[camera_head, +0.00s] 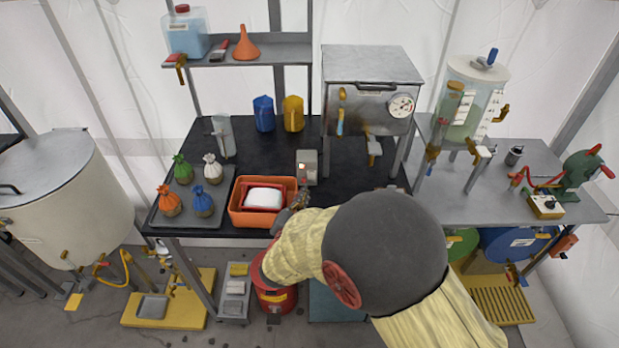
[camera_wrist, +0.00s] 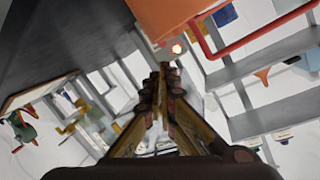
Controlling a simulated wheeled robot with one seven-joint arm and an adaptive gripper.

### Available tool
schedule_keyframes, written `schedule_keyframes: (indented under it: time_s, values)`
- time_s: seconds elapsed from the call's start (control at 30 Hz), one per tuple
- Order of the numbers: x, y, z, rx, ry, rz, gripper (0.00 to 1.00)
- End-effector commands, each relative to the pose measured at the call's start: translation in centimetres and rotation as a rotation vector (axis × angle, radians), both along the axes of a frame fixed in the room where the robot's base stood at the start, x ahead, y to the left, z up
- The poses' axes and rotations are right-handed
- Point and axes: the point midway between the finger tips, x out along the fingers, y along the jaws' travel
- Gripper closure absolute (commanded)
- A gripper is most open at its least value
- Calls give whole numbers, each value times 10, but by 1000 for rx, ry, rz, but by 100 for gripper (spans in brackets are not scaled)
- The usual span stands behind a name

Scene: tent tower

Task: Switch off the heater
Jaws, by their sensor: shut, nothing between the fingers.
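A small grey control box (camera_head: 307,167) with a reddish lamp on its face stands on the black tabletop, right of the orange tray. In the wrist view a bright lamp (camera_wrist: 177,48) glows just past my fingertips. I take this box for the heater's switch; no label is readable. My gripper (camera_head: 299,201) is shut and empty, in front of the box beside the tray's right edge. The shut fingers also show in the wrist view (camera_wrist: 163,75), pointing toward the lamp. I cannot tell if the fingertips touch the box. A switch lever is not clearly visible.
The orange tray (camera_head: 238,216) holding a white block is close on my gripper's left. A metal cabinet (camera_head: 372,67) with a dial stands behind. Several tied bags stand on a grey tray (camera_head: 166,219) at left. Yellow (camera_head: 293,114) and blue (camera_head: 263,114) jugs stand at the back.

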Motion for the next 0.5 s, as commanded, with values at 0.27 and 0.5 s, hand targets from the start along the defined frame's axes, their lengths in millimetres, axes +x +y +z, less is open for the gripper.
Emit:
schedule_keyframes:
  time_s: [0.27,0.5]
  values:
    - [8,-2,-2,1,1,-1,100]
    - [45,-12,-11,2,1,-3,100]
